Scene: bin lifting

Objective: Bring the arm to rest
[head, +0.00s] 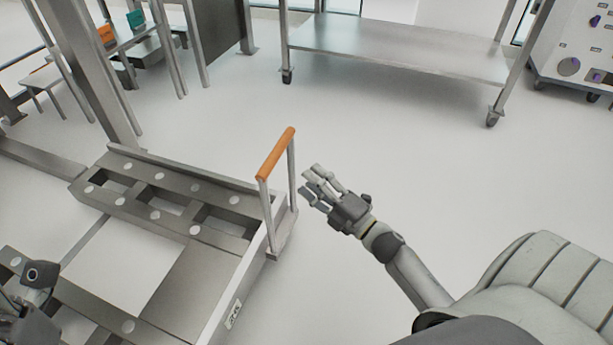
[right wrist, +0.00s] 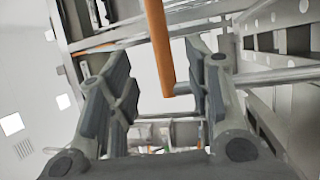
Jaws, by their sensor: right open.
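My right gripper (head: 313,183) is open and empty, just right of the lifter's upright handle in the head view, with a small gap between them. The handle has an orange bar (head: 276,153) on two metal posts. In the right wrist view, the open fingers (right wrist: 152,88) stand either side of the picture and the orange bar (right wrist: 156,45) shows between them, not held. My right arm reaches in from the lower right. Part of my left arm shows at the lower left edge of the head view; its fingers cannot be made out.
The handle stands on a low metal frame (head: 160,207) with holes and slots. A wheeled metal table (head: 400,50) is at the back. A white cabinet (head: 580,45) with knobs stands at the back right. The floor right of the handle is clear.

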